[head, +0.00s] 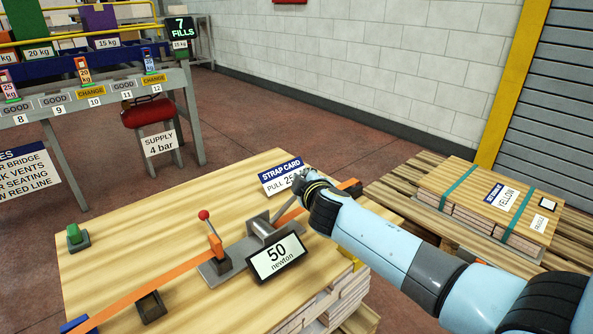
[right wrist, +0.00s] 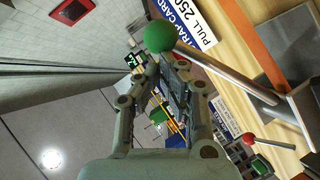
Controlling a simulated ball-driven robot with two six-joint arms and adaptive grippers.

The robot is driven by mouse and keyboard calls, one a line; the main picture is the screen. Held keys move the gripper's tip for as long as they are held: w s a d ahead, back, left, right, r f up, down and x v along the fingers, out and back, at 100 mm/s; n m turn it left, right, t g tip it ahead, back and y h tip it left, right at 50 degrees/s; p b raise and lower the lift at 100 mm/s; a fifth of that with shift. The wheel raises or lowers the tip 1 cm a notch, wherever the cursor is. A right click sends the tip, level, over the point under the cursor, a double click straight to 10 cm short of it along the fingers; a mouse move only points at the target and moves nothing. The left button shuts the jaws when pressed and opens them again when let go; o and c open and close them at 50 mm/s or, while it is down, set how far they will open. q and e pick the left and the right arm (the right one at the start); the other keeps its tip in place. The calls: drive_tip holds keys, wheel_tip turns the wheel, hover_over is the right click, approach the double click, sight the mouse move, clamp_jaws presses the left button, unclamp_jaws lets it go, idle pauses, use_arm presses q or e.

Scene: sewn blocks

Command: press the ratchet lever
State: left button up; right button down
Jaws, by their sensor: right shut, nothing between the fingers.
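The ratchet (head: 262,228) sits on the orange strap (head: 135,288) across the wooden load. Its grey lever rod (head: 286,211) slants up to my right gripper (head: 300,181), which hides its end in the head view. In the right wrist view the lever rod (right wrist: 225,70) ends in a green ball (right wrist: 158,36). The shut, empty fingertips (right wrist: 166,68) appear just below this ball; I cannot tell whether they touch it. A second lever with a red ball (head: 203,215) stands upright to the left. My left gripper is not in view.
A display (head: 277,258) reads 50 newton in front of the ratchet. A strap card (head: 283,174) saying PULL lies behind, partly covered by my gripper. A small green piece (head: 76,237) sits at the left. A strapped pallet (head: 490,205) stands at the right.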

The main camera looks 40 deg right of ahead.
use_arm(q)
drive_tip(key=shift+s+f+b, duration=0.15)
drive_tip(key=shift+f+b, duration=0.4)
drive_tip(key=shift+b, duration=0.1)
use_arm(e)
drive_tip(key=shift+m+g+y, duration=0.3)
drive_tip(key=shift+m+y, duration=0.3)
drive_tip(key=shift+d+f, duration=0.7)
drive_tip(key=shift+f, duration=0.3)
drive_tip(key=shift+d+f, duration=0.7)
drive_tip(key=shift+f, duration=0.25)
